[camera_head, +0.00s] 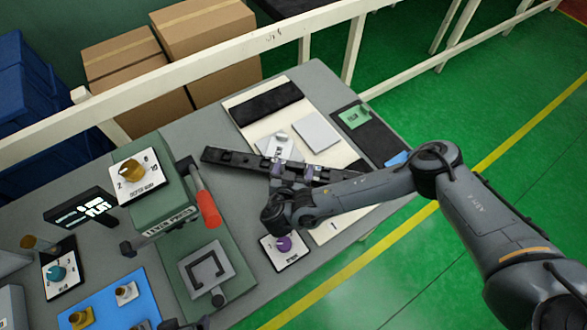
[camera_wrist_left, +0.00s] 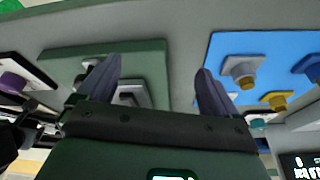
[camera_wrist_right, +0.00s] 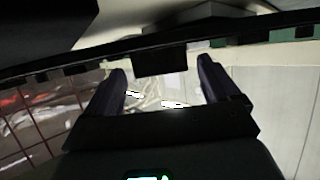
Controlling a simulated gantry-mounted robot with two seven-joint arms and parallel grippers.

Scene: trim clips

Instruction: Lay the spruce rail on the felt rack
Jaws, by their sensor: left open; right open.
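A long dark rail (camera_head: 232,160) with small blocks along it lies slantwise over a cream board (camera_head: 240,114) in the head view. It crosses the top of the right wrist view (camera_wrist_right: 60,66). My right gripper (camera_head: 290,172) is open at the rail's middle; its fingers (camera_wrist_right: 161,66) stand apart near a dark block on it. Whether they straddle the rail is unclear. The cream board has a dark felt-like strip (camera_head: 269,103) at its far end and looks like the felt rack. My left gripper (camera_wrist_left: 155,66) is open and empty, facing the press base and blue mat.
A green lever press (camera_head: 165,205) with a red handle stands left of the rail. A blue mat (camera_head: 103,300) holds several knobbed pieces. A dark tray (camera_head: 377,137) with a green label lies at right. A purple-knobbed plate (camera_head: 285,252) sits in front of my right gripper.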

